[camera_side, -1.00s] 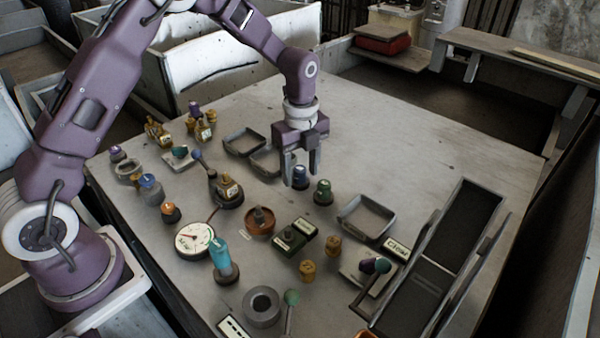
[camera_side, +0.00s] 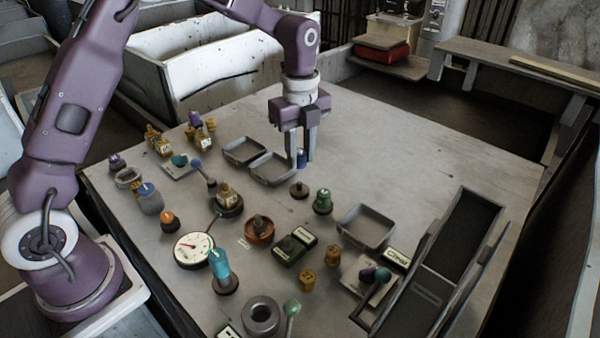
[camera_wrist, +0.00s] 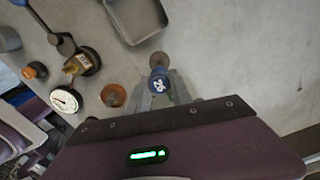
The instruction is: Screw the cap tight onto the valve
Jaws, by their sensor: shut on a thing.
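My gripper (camera_side: 306,150) is shut on a blue cap (camera_side: 302,158), held above the table between the fingertips. In the wrist view the blue cap (camera_wrist: 159,84) shows a white "26" on its top. A dark round base with a short stub (camera_side: 299,190) stands bare on the table below and in front of the cap, apart from it. A brass valve on a dark base (camera_side: 228,198) stands farther left; it also shows in the wrist view (camera_wrist: 78,64). I cannot tell from the pictures which part is the task's valve.
A green-capped piece (camera_side: 323,201) stands right of the bare base. Grey trays lie behind (camera_side: 271,170) and at right (camera_side: 366,227). A copper bowl (camera_side: 259,230), a gauge (camera_side: 193,250) and a teal-handled piece (camera_side: 220,270) stand in front. The table's back right is clear.

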